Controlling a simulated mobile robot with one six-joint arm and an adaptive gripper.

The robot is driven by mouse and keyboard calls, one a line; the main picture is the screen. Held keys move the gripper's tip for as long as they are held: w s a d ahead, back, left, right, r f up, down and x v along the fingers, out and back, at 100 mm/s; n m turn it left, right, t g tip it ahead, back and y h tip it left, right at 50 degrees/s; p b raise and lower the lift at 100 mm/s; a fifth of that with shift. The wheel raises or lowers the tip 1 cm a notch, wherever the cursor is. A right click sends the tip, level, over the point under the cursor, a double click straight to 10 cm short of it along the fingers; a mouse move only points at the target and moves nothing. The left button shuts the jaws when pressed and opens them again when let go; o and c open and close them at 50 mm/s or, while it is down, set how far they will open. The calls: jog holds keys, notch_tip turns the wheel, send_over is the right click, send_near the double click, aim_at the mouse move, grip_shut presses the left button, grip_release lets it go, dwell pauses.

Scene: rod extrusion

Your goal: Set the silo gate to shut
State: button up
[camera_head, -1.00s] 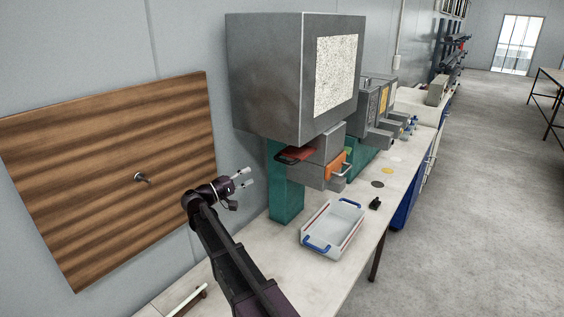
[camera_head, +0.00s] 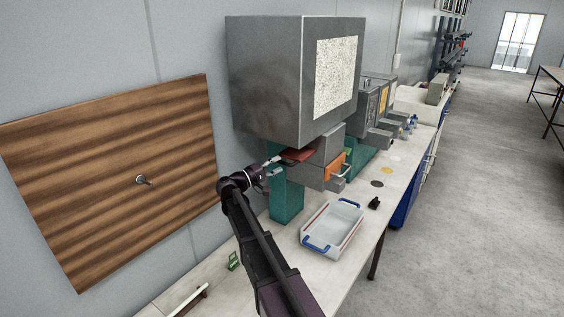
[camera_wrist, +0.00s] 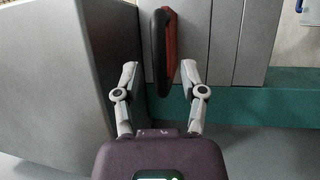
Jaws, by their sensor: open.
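The silo (camera_head: 275,80) is a large grey box with a speckled panel, mounted above the bench. In the wrist view, the gate's red and black end (camera_wrist: 163,50) reaches between the two spread fingertips of my gripper (camera_wrist: 160,76). Gaps show on both sides, and neither finger appears to touch it. The gate's inner part is hidden by the grey housing.
A grey block with an orange front and metal handle (camera_head: 337,170) sits right of the gate. A teal column (camera_head: 286,200) stands under the silo. A white tray with blue handles (camera_head: 318,238) lies on the bench. A wooden board (camera_head: 110,170) hangs at left.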

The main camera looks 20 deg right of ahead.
jog(key=shift+x, duration=1.2)
grip_shut()
